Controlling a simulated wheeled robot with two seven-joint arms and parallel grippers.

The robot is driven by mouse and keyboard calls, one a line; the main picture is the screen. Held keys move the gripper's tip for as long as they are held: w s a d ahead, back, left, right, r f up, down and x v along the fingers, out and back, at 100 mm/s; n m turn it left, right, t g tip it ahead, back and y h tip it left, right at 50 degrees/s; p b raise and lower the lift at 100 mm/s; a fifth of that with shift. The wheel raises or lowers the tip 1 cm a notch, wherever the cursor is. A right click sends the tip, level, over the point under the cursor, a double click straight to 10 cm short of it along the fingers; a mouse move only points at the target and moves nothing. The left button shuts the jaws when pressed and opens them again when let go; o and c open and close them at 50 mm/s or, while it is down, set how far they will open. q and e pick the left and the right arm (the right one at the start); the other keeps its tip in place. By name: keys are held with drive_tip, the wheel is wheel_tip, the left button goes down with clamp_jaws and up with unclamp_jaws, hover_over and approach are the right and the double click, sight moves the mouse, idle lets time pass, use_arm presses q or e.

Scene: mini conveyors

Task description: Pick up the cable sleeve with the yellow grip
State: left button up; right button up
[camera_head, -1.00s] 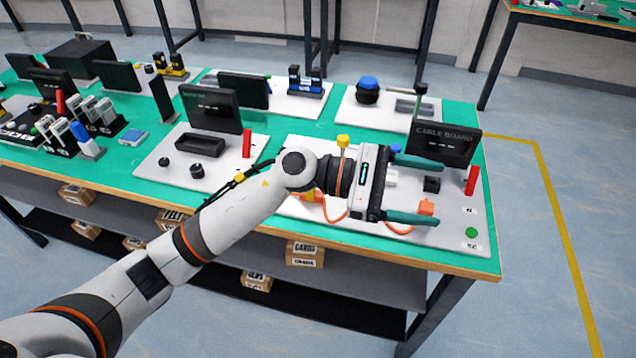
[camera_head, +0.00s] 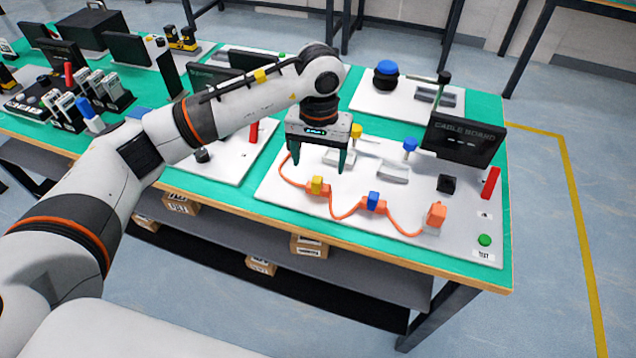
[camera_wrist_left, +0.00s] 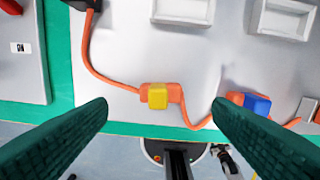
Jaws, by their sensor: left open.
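The cable sleeve with the yellow grip (camera_head: 317,186) is an orange block with a yellow top, on an orange cable along the front of the white cable board (camera_head: 290,212). In the left wrist view the yellow-grip sleeve (camera_wrist_left: 160,96) lies between and beyond the two fingertips. My left gripper (camera_head: 318,168) points down, open and empty, above and just behind the sleeve, apart from it. Its green fingers (camera_wrist_left: 158,105) frame the sleeve in the wrist view. A second sleeve with a blue grip (camera_head: 374,203) sits to the right on the same cable. My right gripper is not in view.
An orange connector (camera_head: 435,217) ends the cable at the right. Yellow (camera_head: 356,131) and blue (camera_head: 410,145) knobs stand behind the cable, with a black block (camera_head: 446,183), a red switch (camera_head: 490,183) and the CABLE BOARD screen (camera_head: 463,142) further right. The board's front strip is low.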

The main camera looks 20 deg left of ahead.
sight(318, 179)
use_arm(q)
drive_tip(key=shift+s+f+p, duration=0.15)
drive_tip(key=shift+f+p, duration=0.5)
drive_tip(key=shift+f, duration=2.65)
drive_tip(key=c, duration=1.1)
drive_tip(key=shift+o, duration=0.2)
drive_tip(key=shift+r+b, duration=0.65)
drive_tip(key=shift+r, duration=4.4)
